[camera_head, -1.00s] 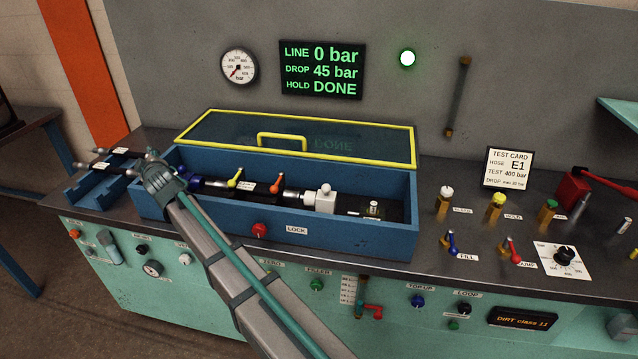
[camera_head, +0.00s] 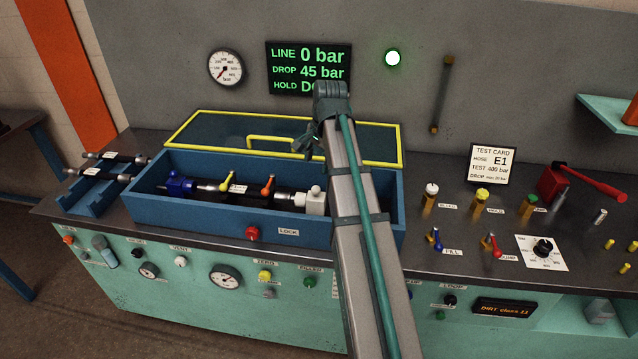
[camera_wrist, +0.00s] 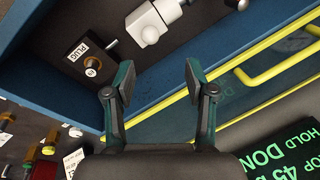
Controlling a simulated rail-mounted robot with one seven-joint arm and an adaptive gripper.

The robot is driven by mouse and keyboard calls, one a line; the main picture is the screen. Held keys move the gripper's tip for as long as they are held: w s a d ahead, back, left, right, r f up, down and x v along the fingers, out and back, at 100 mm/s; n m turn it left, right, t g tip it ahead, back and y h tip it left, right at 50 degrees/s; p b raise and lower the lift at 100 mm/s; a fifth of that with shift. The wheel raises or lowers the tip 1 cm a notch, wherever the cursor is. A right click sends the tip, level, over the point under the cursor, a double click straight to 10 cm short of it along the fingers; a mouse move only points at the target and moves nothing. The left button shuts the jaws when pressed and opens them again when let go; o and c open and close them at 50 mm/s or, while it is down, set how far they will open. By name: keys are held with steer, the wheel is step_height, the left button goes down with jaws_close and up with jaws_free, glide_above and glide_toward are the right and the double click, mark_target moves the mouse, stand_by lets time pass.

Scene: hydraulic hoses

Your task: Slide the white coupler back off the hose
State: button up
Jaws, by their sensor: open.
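The white coupler (camera_head: 315,200) is a white block at the right end of the black hose (camera_head: 257,195) inside the blue box. It also shows in the wrist view as a white block with a rounded knob (camera_wrist: 150,28) at the top. My gripper (camera_wrist: 154,84) is open and empty in the wrist view, with its two pads apart over the box's edge and the coupler beyond them. In the head view my arm stands in front of the box's right part, and the fingers near its end (camera_head: 307,143) are partly hidden.
The blue box (camera_head: 190,222) has a raised lid with a yellow frame and handle (camera_head: 275,142) behind. A blue fitting (camera_head: 178,184), yellow lever (camera_head: 227,182) and orange lever (camera_head: 268,186) sit along the hose line. A plug block (camera_wrist: 92,62) lies near the coupler. The display reads LINE 0 bar.

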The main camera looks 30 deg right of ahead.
mark_target(316, 187)
steer(key=shift+m+g, duration=0.3)
steer(key=f+p, duration=0.1)
steer(key=f, duration=0.5)
steer(key=f+p, duration=0.1)
steer(key=f, duration=0.3)
steer(key=shift+w+f+p, duration=0.1)
steer(key=shift+w+p, duration=0.2)
steer(key=shift+p, duration=0.05)
steer(key=shift+c, duration=0.3)
jaws_close()
steer(key=shift+a, duration=0.1)
